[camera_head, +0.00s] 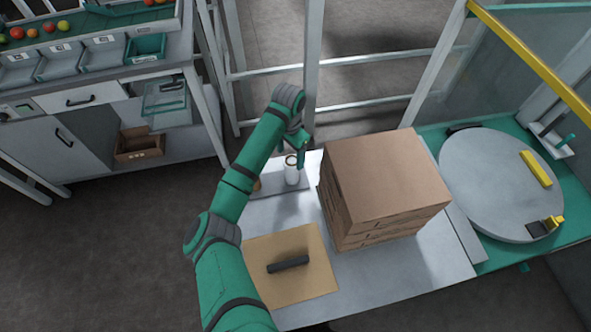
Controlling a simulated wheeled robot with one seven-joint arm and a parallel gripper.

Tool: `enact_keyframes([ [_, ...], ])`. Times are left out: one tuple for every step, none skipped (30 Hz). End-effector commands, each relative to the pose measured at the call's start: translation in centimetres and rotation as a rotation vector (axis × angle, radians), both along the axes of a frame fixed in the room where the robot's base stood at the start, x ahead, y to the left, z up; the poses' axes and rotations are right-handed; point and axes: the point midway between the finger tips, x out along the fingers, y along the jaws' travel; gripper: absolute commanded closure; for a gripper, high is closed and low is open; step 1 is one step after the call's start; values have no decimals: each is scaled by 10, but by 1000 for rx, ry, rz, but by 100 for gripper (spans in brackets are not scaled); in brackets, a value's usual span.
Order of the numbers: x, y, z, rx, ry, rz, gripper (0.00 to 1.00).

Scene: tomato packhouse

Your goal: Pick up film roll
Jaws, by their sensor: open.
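A white film roll (291,172) stands upright near the back left of the grey worktable, on a darker grey strip. My gripper (292,156) is at the end of the green arm, right over the roll. Its visible finger reaches down beside the roll's top right side. The jaws are open, and the other finger is hard to make out. I cannot tell whether a finger touches the roll.
A stack of flat cardboard (383,185) stands close to the right of the roll. A tan board (310,252) with a black bar (288,264) lies in front. A round grey turntable (480,190) is farther right. A brownish item (257,184) is partly hidden behind my arm.

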Motion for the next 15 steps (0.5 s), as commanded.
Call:
enact_keyframes([
  [-1, 1, -6, 4, 5, 2, 33],
  [-1, 2, -11, 5, 5, 2, 33],
  [-1, 2, -17, 4, 6, 2, 33],
  [-2, 2, -22, 4, 6, 3, 33],
  [-1, 2, -26, 2, 5, 3, 33],
  [-1, 2, -32, 3, 4, 2, 33],
  [-1, 2, -36, 3, 4, 2, 33],
  [-1, 2, -40, 2, 3, 3, 33],
  [-1, 2, -44, 2, 3, 3, 33],
  [-1, 2, -46, 2, 3, 3, 33],
  [-1, 2, -48, 2, 3, 2, 33],
  [-1, 2, -50, 2, 1, 2, 33],
  [-1, 1, -51, 2, 1, 2, 33],
  [-1, 1, -53, 1, 1, 1, 33],
  [-1, 1, -55, 2, 1, 1, 33],
])
